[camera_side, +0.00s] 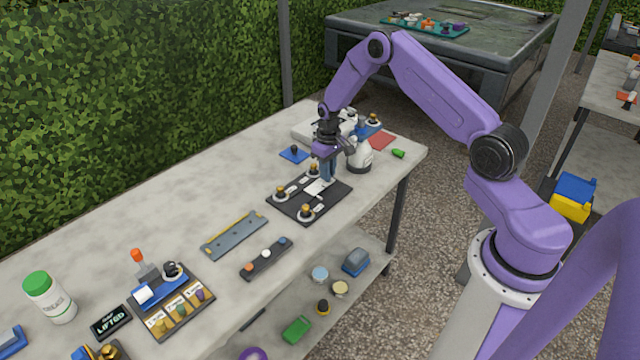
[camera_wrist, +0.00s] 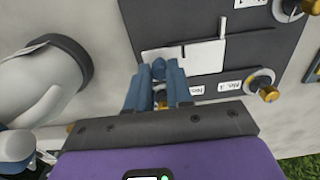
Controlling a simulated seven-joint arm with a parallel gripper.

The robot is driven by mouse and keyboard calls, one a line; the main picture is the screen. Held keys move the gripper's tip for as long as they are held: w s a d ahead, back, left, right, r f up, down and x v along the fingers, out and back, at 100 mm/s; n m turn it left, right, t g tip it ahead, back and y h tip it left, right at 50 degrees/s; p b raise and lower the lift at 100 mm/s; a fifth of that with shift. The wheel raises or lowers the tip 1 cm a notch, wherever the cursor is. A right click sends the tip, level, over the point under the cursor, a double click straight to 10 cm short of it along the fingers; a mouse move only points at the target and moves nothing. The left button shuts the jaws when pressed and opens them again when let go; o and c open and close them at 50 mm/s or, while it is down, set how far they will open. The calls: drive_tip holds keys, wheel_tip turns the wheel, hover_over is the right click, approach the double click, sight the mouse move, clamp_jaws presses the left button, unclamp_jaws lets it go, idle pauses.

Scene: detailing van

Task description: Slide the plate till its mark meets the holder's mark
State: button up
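The white plate (camera_wrist: 185,60) lies flat on the black holder board (camera_wrist: 265,45) in the wrist view, and also shows on the board in the side view (camera_side: 318,188). A thin white line (camera_wrist: 222,27) stands on the board by the plate's upper right edge. In the side view my gripper (camera_side: 328,178) reaches down to the board. The fingers hide part of the plate.
Brass-tipped fittings with white labels (camera_wrist: 260,82) stand on the board close to my gripper. A grey metal strip (camera_side: 234,235) and a black bar with buttons (camera_side: 266,258) lie nearer the camera, with bare table between.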

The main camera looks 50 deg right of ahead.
sight(318, 188)
clamp_jaws()
drive_tip(key=shift+a, duration=2.25)
drive_tip(key=shift+d, duration=0.15)
idle(0.6)
idle(0.6)
drive_tip(key=o, duration=0.8)
unclamp_jaws()
